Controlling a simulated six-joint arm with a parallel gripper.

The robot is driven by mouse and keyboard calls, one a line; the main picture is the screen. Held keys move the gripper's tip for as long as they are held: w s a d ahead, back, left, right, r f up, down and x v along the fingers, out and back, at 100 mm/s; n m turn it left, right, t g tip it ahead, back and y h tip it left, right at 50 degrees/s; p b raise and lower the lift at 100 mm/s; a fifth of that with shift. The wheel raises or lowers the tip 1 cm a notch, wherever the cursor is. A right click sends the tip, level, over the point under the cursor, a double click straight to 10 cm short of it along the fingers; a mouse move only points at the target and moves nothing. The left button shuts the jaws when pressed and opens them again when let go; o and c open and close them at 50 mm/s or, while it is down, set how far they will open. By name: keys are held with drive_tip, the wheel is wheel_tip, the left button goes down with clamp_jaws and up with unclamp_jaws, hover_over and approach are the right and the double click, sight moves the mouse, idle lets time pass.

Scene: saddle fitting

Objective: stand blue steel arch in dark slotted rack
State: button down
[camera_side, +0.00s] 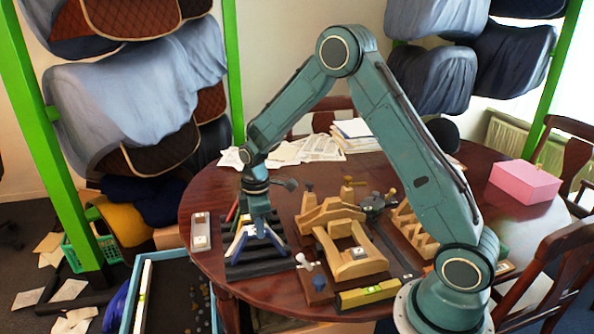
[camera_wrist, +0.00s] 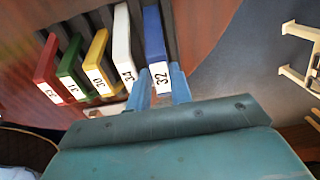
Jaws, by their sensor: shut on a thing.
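The blue steel arch (camera_wrist: 154,38), labelled 32, is between the two fingers of my gripper (camera_wrist: 160,88) in the wrist view. My gripper is shut on its labelled end. The dark slotted rack (camera_wrist: 101,17) lies behind the arches in that view, and the blue arch is at the right end of the row. I cannot tell whether the arch's feet are fully down in a slot.
White (camera_wrist: 122,45), yellow (camera_wrist: 97,57), green (camera_wrist: 70,69) and red (camera_wrist: 47,70) arches stand in a row left of the blue one, the white close beside it. Wooden saddle-tree parts (camera_side: 345,245) crowd the table right of the rack. A grey-white device (camera_side: 201,231) lies left of it.

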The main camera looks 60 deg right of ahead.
drive_tip(key=shift+f, duration=1.1)
idle(2.1)
drive_tip(key=c, duration=1.2)
unclamp_jaws()
drive_tip(key=shift+o, duration=0.5)
drive_tip(key=o, duration=0.3)
drive_tip(key=shift+o, duration=0.2)
drive_tip(key=shift+r, duration=0.15)
drive_tip(key=shift+r, duration=2.35)
drive_tip(key=shift+r, duration=0.15)
